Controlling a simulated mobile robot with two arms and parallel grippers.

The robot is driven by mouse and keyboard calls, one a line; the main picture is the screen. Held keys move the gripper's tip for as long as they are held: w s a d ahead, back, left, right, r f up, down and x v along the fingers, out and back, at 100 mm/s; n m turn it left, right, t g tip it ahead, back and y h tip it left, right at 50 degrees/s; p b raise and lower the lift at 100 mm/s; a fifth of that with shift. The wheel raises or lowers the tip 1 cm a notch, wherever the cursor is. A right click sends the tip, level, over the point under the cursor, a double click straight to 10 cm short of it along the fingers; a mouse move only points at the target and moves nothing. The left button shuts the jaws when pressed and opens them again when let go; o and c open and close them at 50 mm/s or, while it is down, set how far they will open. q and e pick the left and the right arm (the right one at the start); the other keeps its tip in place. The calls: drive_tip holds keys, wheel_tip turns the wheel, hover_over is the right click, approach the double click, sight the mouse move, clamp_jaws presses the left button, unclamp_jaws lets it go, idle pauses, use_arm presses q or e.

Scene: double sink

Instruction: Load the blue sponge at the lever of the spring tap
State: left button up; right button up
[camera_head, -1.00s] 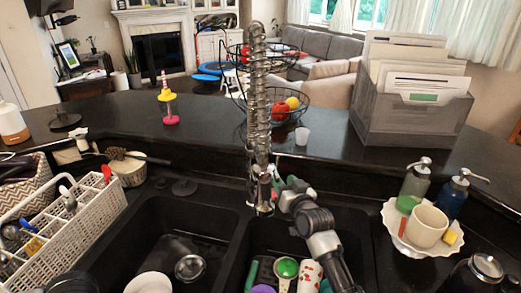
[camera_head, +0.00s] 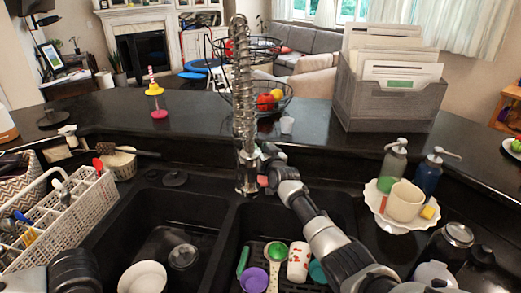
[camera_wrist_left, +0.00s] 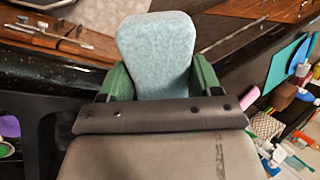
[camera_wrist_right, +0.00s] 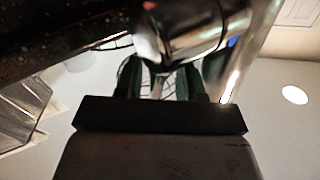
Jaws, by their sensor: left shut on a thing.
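The light blue sponge (camera_wrist_left: 158,55) is upright between the green fingers of my left gripper (camera_wrist_left: 157,80) in the left wrist view, which is shut on it. I cannot make out this sponge in the head view. The chrome spring tap (camera_head: 243,90) stands behind the double sink. My right gripper (camera_head: 266,153) is close beside the tap's lower body, on its right. In the right wrist view its green fingers (camera_wrist_right: 158,78) stand apart, just below a chrome part (camera_wrist_right: 185,35) of the tap. The lever is not clear, and contact cannot be told.
The right basin holds a green scoop (camera_head: 276,252), a purple cup (camera_head: 254,280) and a patterned cup (camera_head: 298,262). A white bowl (camera_head: 143,277) is in the left basin. A white cutlery basket (camera_head: 75,215) stands left; soap dispensers (camera_head: 428,173) stand right. A wire fruit basket (camera_head: 272,100) is behind the tap.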

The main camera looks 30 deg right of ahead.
drive_tip(key=shift+w+d+r, duration=0.1)
drive_tip(key=shift+w+d, duration=0.15)
drive_tip(key=shift+w, duration=0.25)
clamp_jaws()
